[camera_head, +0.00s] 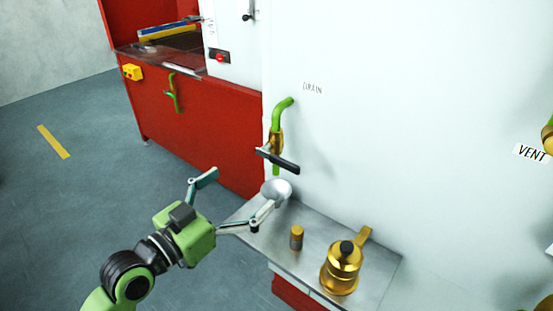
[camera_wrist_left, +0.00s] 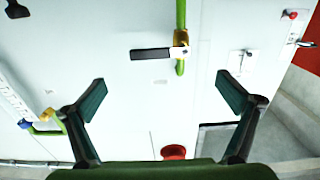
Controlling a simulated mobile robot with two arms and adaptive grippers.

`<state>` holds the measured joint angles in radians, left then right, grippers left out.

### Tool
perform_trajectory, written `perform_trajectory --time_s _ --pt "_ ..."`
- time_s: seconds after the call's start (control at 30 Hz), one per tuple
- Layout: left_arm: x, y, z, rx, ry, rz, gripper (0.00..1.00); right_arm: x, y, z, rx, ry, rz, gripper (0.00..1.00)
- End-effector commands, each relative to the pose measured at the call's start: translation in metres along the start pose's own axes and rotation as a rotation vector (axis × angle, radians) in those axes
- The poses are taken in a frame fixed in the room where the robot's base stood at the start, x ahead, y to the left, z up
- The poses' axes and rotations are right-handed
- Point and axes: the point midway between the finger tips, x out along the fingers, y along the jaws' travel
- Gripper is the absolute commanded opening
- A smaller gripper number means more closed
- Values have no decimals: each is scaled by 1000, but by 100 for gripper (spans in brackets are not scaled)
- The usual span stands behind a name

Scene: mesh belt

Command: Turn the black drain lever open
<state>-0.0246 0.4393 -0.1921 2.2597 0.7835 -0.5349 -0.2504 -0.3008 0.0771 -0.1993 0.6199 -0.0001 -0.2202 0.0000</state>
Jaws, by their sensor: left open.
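The black drain lever (camera_head: 283,163) sits on a brass valve (camera_head: 276,141) in a green pipe (camera_head: 281,113) on the white wall, beside a DRAIN label (camera_head: 312,88). The lever lies crosswise to the pipe. In the left wrist view the lever (camera_wrist_left: 150,53) points left from the valve (camera_wrist_left: 181,39), beyond the fingertips and apart from them. My left gripper (camera_head: 240,190) is open and empty, to the lower left of the lever in the head view; its spread fingers (camera_wrist_left: 162,95) show in the left wrist view. My right gripper is not in view.
A red cabinet (camera_head: 205,125) stands behind. A VENT label (camera_head: 531,153) is at far right. The floor at left is clear.

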Motion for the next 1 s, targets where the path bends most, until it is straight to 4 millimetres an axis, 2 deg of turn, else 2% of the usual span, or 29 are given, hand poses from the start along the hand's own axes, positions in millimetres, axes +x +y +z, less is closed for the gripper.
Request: perform_trajectory --time_s 0.3,0.5,0.7,1.0 --pt "68 1 -4 -4 2 0 100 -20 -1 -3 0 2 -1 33" --pt "103 0 -3 -3 1 0 100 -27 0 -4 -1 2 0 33" --pt "120 0 -1 -1 1 -1 100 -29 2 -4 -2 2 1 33" --pt "123 0 0 0 0 -1 100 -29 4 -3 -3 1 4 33"
